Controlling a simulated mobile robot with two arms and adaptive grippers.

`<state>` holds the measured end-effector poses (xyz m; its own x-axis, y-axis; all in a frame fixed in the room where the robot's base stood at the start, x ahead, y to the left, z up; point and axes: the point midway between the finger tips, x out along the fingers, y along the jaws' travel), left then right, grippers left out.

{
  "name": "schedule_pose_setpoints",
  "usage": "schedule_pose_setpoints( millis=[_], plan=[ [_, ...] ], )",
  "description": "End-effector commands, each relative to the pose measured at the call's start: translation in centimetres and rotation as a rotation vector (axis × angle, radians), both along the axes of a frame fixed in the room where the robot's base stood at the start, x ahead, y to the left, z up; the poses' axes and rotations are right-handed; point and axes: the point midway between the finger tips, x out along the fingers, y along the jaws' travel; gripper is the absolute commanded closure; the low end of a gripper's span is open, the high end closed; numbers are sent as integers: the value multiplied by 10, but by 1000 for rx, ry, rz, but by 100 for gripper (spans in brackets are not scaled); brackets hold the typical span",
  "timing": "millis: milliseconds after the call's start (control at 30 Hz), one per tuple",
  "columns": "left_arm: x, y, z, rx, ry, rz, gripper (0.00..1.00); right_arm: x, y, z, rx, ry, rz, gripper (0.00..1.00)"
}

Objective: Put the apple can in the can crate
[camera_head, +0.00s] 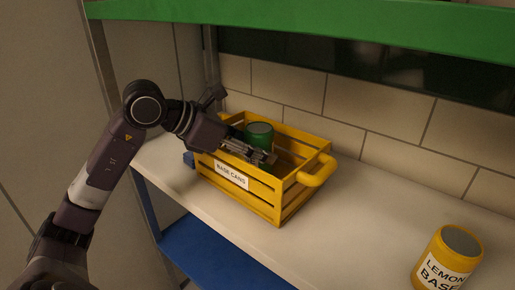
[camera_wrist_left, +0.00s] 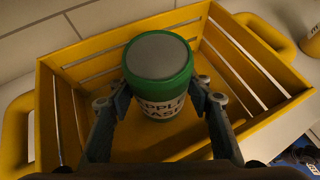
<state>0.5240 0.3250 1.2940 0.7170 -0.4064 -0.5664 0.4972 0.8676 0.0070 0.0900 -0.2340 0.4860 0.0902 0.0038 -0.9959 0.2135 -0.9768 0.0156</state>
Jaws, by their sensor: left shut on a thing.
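The apple can (camera_head: 259,135) is green with a grey lid, and its label is partly readable in the left wrist view (camera_wrist_left: 158,72). It is upright inside the yellow slatted can crate (camera_head: 262,202), which is labelled "BASE CANS". The crate's walls surround the can in the left wrist view (camera_wrist_left: 50,115). My left gripper (camera_head: 262,154) reaches over the crate's front wall and is shut on the can, with a finger on each side of it (camera_wrist_left: 160,100). Whether the can's bottom touches the crate floor cannot be told. My right gripper is not in view.
A yellow lemon can (camera_head: 447,262) stands on the pale shelf (camera_head: 350,225) at the right front. A tiled wall (camera_head: 385,120) is behind the crate, and a green beam (camera_head: 330,25) runs above. The shelf between crate and lemon can is clear.

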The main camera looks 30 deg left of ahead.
Motion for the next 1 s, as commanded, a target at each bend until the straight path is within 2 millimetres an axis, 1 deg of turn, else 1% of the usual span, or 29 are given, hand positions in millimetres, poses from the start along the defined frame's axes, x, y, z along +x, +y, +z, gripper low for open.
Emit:
schedule_pose_setpoints(
  millis=[67, 100, 233, 267, 567, 667, 800, 833, 867, 900, 1000],
  plan=[
    [0, 0, 1, -1, -3, 1, 92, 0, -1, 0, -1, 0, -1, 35],
    [0, 0, 0, 0, 0, 0, 53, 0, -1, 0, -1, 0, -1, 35],
    [0, 0, 0, 0, 0, 0, 38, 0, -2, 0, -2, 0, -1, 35],
    [0, 0, 0, 0, 0, 0, 36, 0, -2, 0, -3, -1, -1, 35],
    [0, 0, 1, 0, 0, 0, 36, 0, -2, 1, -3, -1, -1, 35],
    [0, 0, 6, 0, -1, 0, 36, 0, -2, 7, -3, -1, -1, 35],
    [0, 0, 17, 0, -1, -1, 36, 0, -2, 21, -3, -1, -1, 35],
    [-1, 0, 18, 0, -1, -1, 36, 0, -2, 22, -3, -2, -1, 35],
    [-6, 5, 14, 4, -4, 2, 36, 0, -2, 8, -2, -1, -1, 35],
    [-12, 9, 17, 5, -4, 3, 36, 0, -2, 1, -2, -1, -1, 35],
    [-27, 17, 28, 4, -5, 3, 36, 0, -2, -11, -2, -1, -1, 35]
  ],
)
